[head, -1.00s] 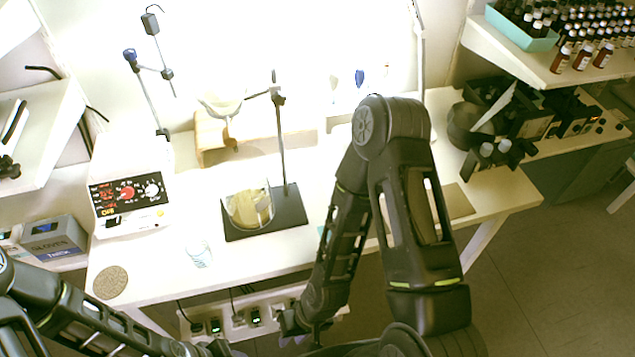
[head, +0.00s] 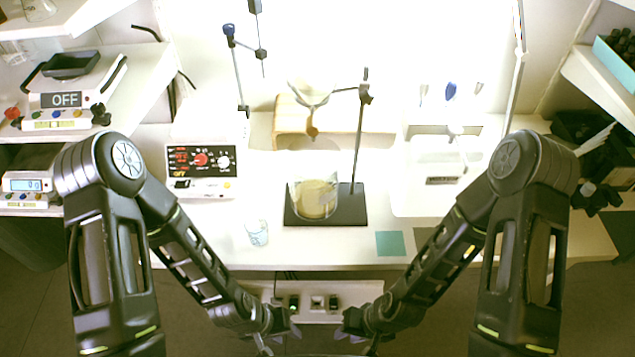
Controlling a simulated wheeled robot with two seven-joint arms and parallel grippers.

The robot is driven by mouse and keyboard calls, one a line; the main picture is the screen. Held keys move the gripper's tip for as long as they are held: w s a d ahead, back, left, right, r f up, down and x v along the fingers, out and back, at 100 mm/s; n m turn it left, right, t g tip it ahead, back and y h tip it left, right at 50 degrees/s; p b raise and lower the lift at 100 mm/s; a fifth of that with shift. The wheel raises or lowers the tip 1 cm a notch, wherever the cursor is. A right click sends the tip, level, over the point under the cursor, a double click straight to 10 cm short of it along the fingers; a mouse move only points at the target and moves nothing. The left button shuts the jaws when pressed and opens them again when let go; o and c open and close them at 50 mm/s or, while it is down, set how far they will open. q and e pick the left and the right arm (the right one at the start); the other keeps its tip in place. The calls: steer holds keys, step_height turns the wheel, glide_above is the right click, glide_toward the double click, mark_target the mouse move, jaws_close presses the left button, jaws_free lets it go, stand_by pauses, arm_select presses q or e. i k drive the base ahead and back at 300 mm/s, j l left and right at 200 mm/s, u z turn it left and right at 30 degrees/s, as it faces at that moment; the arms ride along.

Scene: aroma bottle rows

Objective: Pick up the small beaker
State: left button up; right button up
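The small beaker (head: 257,233) is a clear glass with faint blue markings. It stands upright near the front edge of the white bench, left of the stand base. A larger beaker (head: 315,198) with yellowish contents sits on the dark base of the stand. My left gripper (head: 280,334) is low in front of the bench, nearer than the small beaker and slightly to its right, not touching it. My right gripper (head: 352,328) is at a similar height, further right. Both fingertips are small and dark, so their opening is unclear. Neither visibly holds anything.
A stand rod (head: 358,140) with a clamped funnel (head: 311,92) rises behind the larger beaker. A control box (head: 201,170) stands at the back left. A teal square (head: 391,243) lies right of the stand. Bench around the small beaker is clear. Power sockets (head: 318,302) are below the edge.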

mark_target(256, 226)
steer(key=k+l, duration=0.15)
steer(key=l, duration=0.25)
steer(key=k+l, duration=0.2)
steer(key=l, duration=0.2)
steer(key=k+l, duration=0.15)
steer(key=l, duration=0.25)
steer(key=k+l, duration=0.2)
steer(key=l, duration=0.2)
steer(key=k+l, duration=0.15)
steer(key=l, duration=0.25)
